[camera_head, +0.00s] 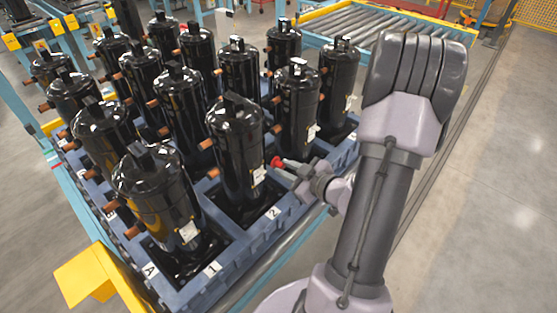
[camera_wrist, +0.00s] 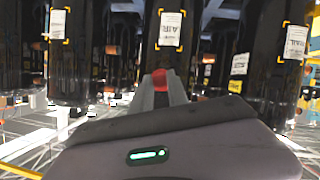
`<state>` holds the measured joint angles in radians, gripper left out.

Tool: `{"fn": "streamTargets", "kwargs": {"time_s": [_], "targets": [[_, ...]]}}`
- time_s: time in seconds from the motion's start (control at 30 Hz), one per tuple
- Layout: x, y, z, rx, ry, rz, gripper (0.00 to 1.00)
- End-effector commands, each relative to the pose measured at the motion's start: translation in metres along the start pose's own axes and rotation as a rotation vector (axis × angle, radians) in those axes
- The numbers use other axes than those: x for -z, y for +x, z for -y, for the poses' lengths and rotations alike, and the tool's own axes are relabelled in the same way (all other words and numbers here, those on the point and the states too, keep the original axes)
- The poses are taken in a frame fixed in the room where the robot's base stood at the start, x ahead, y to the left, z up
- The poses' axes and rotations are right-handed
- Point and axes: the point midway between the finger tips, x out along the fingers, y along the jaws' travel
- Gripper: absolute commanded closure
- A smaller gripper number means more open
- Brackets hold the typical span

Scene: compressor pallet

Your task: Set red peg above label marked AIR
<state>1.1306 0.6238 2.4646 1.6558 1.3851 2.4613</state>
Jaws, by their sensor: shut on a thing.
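The red peg (camera_head: 275,161) is held at the tip of my gripper (camera_head: 284,164), right of a black compressor (camera_head: 238,145) in the front part of the pallet. In the wrist view the red peg (camera_wrist: 159,79) stands out between the two fingertips of my gripper (camera_wrist: 161,90), which are shut on it. A white label marked AIR (camera_wrist: 171,30), with its text sideways and yellow corner marks, is on the dark compressor ahead. The peg appears below this label in the picture. I cannot tell whether the peg touches the compressor.
Several black compressors with copper stubs stand in rows on the blue pallet (camera_head: 222,268). Other labels show left (camera_wrist: 57,23) and right (camera_wrist: 295,41) in the wrist view. A roller conveyor (camera_head: 385,35) lies behind. The floor at right is clear.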

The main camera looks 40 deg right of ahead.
Motion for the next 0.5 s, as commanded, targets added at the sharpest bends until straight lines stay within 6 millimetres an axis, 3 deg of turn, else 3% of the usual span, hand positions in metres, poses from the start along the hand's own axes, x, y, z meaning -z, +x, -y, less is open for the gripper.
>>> {"fn": "streamTargets", "kwargs": {"time_s": [0.33,0.5], "targets": [[0.003,-0.002,0.000,0.004,0.000,-0.001,1.00],[0.011,0.019,0.001,0.007,-0.003,-0.003,1.00]]}}
